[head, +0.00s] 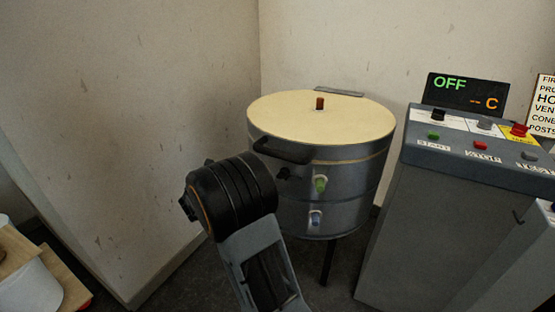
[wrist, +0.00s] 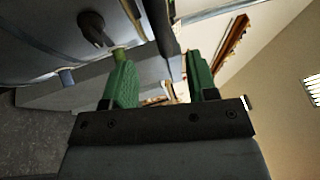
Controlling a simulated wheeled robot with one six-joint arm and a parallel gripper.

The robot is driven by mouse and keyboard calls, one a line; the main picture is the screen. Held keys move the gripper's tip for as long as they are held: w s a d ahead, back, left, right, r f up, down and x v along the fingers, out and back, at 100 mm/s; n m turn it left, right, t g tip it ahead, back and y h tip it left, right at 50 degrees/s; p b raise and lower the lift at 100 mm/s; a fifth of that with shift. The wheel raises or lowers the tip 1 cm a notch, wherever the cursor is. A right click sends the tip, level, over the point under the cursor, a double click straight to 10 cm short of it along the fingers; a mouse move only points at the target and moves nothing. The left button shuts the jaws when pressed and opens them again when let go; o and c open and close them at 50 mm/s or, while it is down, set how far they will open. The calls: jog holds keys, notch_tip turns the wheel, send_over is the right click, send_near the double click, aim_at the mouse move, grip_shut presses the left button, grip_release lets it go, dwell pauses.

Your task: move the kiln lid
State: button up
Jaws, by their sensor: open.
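The kiln (head: 345,185) is a round grey drum on legs. Its lid (head: 350,115) has a pale yellow top with a small brown plug (head: 320,103) and lies flat on the drum. A dark bar handle (head: 282,152) sticks out from the lid's front left. My gripper is hidden behind my black wrist in the head view. In the wrist view my gripper (wrist: 161,80) is open with two green fingers. A dark bar (wrist: 160,22), seemingly the handle, shows beyond the gap between them. I cannot tell whether it is between the fingers.
The kiln's side carries a dark knob (wrist: 95,28), a green plug (head: 320,184) and a blue plug (head: 315,218). A control console (head: 470,150) stands close on the right, its display (head: 465,93) reading OFF. Walls are close behind and left.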

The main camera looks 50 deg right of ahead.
aim_at(275, 156)
jog(key=b+x, duration=0.1)
jog(key=x, duration=0.9)
jog(key=shift+d+b, duration=0.1)
jog(key=shift+b, duration=0.3)
jog(key=shift+c, duration=0.3)
grip_shut()
